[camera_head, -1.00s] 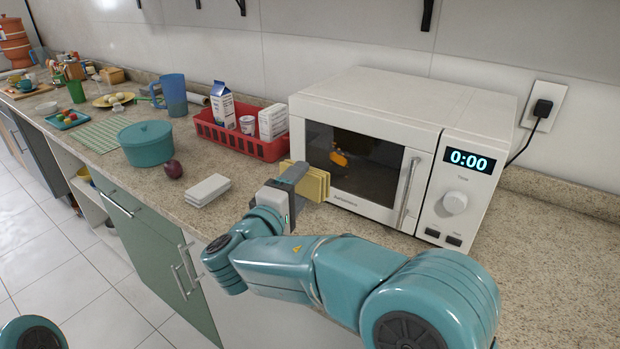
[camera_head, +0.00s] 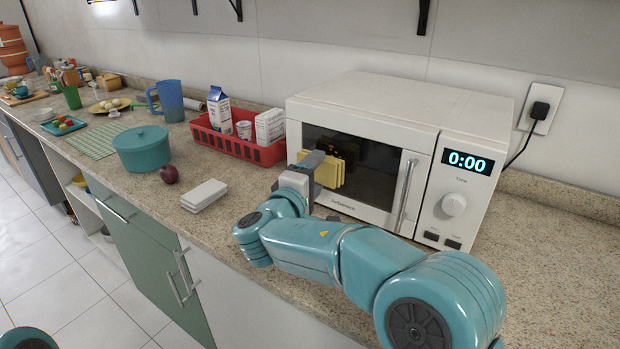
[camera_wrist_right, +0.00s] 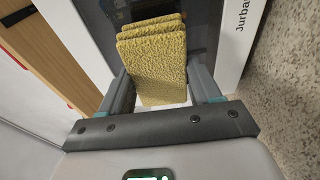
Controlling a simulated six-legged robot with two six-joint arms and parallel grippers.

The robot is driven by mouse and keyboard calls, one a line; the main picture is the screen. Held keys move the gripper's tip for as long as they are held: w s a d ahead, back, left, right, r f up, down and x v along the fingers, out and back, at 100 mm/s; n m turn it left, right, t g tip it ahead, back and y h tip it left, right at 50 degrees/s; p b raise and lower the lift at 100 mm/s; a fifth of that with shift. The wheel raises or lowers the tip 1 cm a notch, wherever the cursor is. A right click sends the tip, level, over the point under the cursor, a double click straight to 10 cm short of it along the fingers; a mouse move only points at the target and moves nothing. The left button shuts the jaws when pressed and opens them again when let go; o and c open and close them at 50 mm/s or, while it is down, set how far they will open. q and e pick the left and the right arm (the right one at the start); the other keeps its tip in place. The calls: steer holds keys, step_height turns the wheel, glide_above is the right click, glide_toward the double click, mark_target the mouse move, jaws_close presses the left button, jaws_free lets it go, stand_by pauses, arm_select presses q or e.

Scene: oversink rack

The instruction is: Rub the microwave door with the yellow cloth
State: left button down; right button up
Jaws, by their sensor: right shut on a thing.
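The white microwave (camera_head: 400,105) stands on the counter, its dark door window (camera_head: 372,178) facing me and its door shut. My right gripper (camera_head: 322,172) is shut on the yellow cloth (camera_head: 331,170), a folded stack of layers. In the head view the cloth is in front of the left part of the door window. In the right wrist view the cloth (camera_wrist_right: 155,70) sits between the two fingers, its far end over the dark door glass. I cannot tell for certain whether it touches the glass. In the head view my left gripper does not show.
A red basket (camera_head: 225,147) with cartons stands left of the microwave. A white block stack (camera_head: 204,195), a dark red fruit (camera_head: 169,174) and a teal pot (camera_head: 142,150) are further left. Bare counter (camera_head: 540,260) lies right of the microwave.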

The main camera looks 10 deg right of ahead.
mark_target(331, 176)
steer(key=shift+x, duration=1)
stand_by(0.6)
steer(key=b, duration=0.1)
steer(key=s+d+b, duration=0.1)
steer(key=shift+s+d+f+b, duration=0.15)
steer(key=shift+d+f+b, duration=0.05)
steer(key=shift+f+b, duration=0.1)
steer(key=shift+s+d+r+b, duration=0.1)
steer(key=shift+s+d+b, duration=0.45)
steer(key=shift+b, duration=0.25)
steer(key=shift+s+d+r+b, duration=0.15)
steer(key=shift+s+d+b, duration=0.1)
steer(key=shift+s+b, duration=0.1)
steer(key=shift+w+a+r, duration=0.2)
steer(key=shift+w, duration=0.1)
steer(key=shift+w+a+p, duration=0.8)
steer(key=shift+w+a, duration=0.2)
steer(key=shift+w, duration=0.2)
